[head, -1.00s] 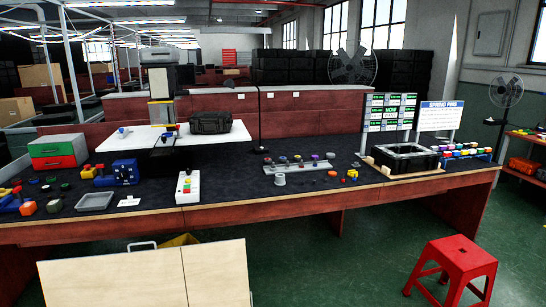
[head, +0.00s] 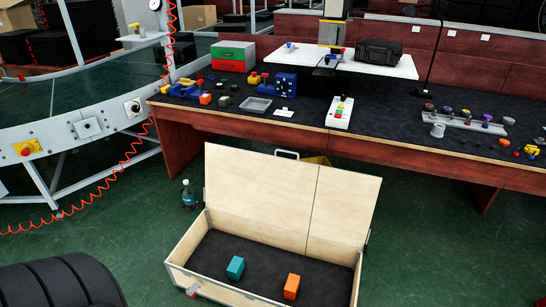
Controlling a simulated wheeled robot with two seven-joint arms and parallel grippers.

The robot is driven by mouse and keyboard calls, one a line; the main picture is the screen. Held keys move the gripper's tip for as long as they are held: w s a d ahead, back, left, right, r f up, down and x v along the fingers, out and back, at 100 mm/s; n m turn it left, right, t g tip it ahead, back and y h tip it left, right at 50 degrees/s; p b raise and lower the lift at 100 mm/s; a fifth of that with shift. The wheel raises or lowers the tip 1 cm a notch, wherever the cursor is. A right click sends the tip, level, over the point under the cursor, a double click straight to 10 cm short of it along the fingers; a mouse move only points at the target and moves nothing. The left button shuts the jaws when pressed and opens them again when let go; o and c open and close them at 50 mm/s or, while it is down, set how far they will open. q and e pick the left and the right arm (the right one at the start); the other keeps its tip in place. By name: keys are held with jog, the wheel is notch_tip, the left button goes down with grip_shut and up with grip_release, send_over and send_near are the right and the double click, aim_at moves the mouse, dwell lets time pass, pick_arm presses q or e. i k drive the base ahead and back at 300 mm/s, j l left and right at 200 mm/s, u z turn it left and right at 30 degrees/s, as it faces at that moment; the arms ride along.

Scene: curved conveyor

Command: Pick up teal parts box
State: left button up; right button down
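A small teal parts box (head: 235,267) lies on the dark floor of an open wooden case (head: 215,224) in the head view, left of the middle of the case. A small orange box (head: 291,286) lies in the same case to its right, apart from it. The case stands on the green floor with its lid raised at the back. Neither of my grippers shows in the head view.
A workbench (head: 420,153) with tools stands behind the case. A curved conveyor (head: 70,110) is at the left, with a coiled red hose hanging to the floor. A bottle (head: 188,196) stands left of the case. A black ribbed object (head: 60,283) fills the lower left corner.

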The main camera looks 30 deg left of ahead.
aim_at(237, 267)
jog(key=u, duration=1.45)
jog(key=i+l, duration=0.15)
jog(key=l, duration=0.2)
jog(key=i+l, duration=0.15)
jog(key=l, duration=0.25)
jog(key=i+l, duration=0.2)
jog(key=l, duration=0.15)
jog(key=i+l, duration=0.15)
jog(key=l, duration=0.2)
jog(key=i+l, duration=0.15)
jog(key=l, duration=0.25)
